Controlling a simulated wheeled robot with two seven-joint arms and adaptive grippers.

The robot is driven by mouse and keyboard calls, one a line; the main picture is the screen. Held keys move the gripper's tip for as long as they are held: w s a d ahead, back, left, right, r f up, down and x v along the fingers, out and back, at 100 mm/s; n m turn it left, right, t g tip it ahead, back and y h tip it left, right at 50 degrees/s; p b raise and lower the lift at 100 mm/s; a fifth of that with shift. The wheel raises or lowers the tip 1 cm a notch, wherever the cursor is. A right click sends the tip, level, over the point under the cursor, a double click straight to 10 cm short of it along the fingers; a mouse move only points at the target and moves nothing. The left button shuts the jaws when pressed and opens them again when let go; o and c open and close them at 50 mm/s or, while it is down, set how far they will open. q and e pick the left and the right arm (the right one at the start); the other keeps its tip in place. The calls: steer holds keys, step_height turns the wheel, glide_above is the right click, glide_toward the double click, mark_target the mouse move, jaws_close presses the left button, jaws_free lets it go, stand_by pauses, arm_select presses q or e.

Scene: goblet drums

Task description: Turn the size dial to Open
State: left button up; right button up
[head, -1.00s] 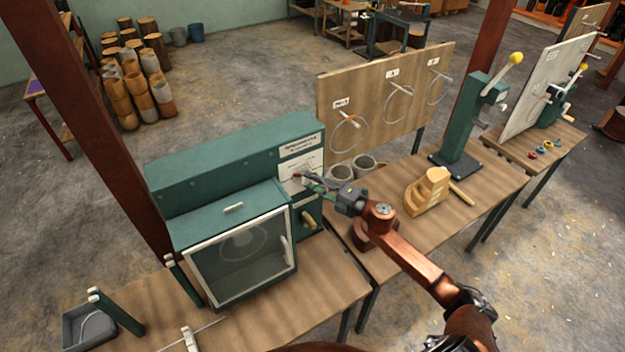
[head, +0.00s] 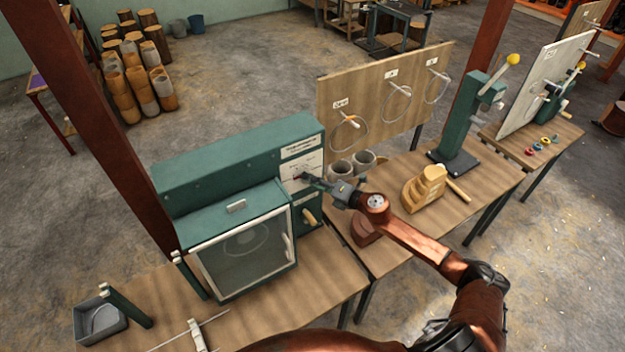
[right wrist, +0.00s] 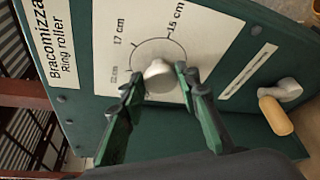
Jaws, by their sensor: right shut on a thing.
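The size dial is a pale round knob (right wrist: 158,76) on a white plate (right wrist: 150,30) with a printed arc. Labels reading 15 cm and 17 cm are legible; a third, at the left, is too blurred to read, and I cannot make out the word Open. In the right wrist view my right gripper (right wrist: 152,88) has one finger on each side of the knob and is shut on it. In the head view the right gripper (head: 308,179) is at the front panel of the green ring roller (head: 235,150). My left gripper is not in view.
A wooden-handled crank (right wrist: 278,112) sits beside the dial plate. The machine's windowed door (head: 245,250) is closed. A grey tray (head: 98,320) lies at the left.

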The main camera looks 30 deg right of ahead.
steer(key=shift+f, duration=0.15)
steer(key=o, duration=1.1)
steer(key=shift+o, duration=0.2)
steer(key=v, duration=1.2)
